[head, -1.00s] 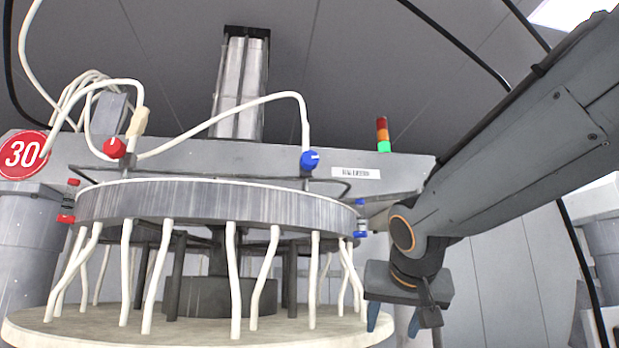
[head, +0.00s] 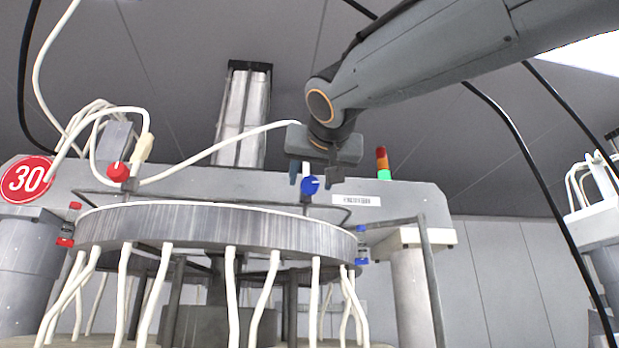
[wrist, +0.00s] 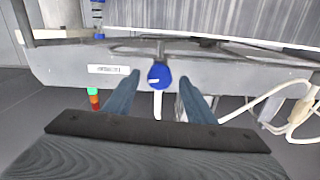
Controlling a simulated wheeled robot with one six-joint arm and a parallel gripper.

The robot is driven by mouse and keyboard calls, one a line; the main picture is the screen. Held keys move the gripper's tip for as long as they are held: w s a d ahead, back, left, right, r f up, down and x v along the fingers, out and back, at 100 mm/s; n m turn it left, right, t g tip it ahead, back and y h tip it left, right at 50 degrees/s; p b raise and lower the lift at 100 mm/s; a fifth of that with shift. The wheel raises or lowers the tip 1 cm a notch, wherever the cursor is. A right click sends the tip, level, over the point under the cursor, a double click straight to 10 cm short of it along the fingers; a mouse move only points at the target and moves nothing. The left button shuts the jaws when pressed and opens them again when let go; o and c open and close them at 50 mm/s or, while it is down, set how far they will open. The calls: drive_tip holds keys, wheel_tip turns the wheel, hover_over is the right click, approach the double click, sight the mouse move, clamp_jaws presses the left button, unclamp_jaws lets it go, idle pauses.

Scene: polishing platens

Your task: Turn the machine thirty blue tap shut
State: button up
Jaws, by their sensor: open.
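The blue tap (head: 310,186) sits on a thin upright pipe at the front of the machine marked with a red number 30 sign (head: 27,180). A white mark shows on its knob. My gripper (head: 316,184) is open, pointing down, with its fingers at about the tap's height in the head view. In the wrist view the blue tap (wrist: 159,76) appears between and beyond the two blue fingertips of my gripper (wrist: 160,82). I cannot tell whether the fingers touch it.
A red tap (head: 118,172) stands to the left. The round platen ring (head: 210,229) with hanging white hoses lies below. A signal light (head: 383,164) stands to the right.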

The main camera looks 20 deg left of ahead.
sight(311, 183)
drive_tip(key=shift+p+x, duration=0.6)
drive_tip(key=shift+x, duration=0.9)
drive_tip(key=c, duration=1)
drive_tip(key=shift+c, duration=0.2)
